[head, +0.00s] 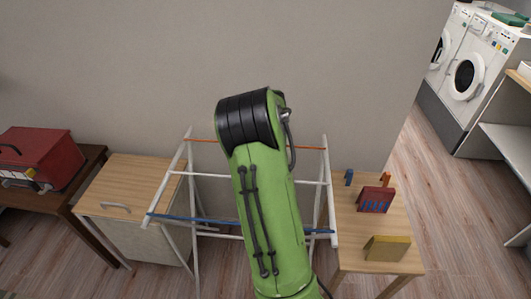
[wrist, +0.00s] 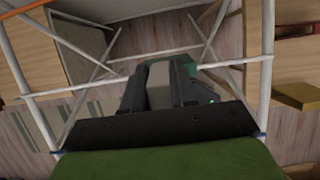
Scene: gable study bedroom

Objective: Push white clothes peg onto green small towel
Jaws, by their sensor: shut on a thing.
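My gripper (wrist: 160,75) shows in the wrist view, its dark fingers closed around a pale grey piece (wrist: 159,88), which looks like the white clothes peg in shade. Its shape is hard to make out. Just right of and behind the fingers, green patches (wrist: 207,97) show, probably the green small towel, mostly hidden. I cannot tell whether the held piece touches it. In the head view my green arm reaches over the drying rack and hides the gripper, peg and towel.
The white drying rack (head: 325,190) has an orange bar and a blue bar. A wooden table (head: 350,235) on the right bears a red box (head: 375,200), small blue and orange pieces and a yellow block (head: 387,248). A cabinet (head: 135,175) stands left; washing machines (head: 470,65) stand at the far right.

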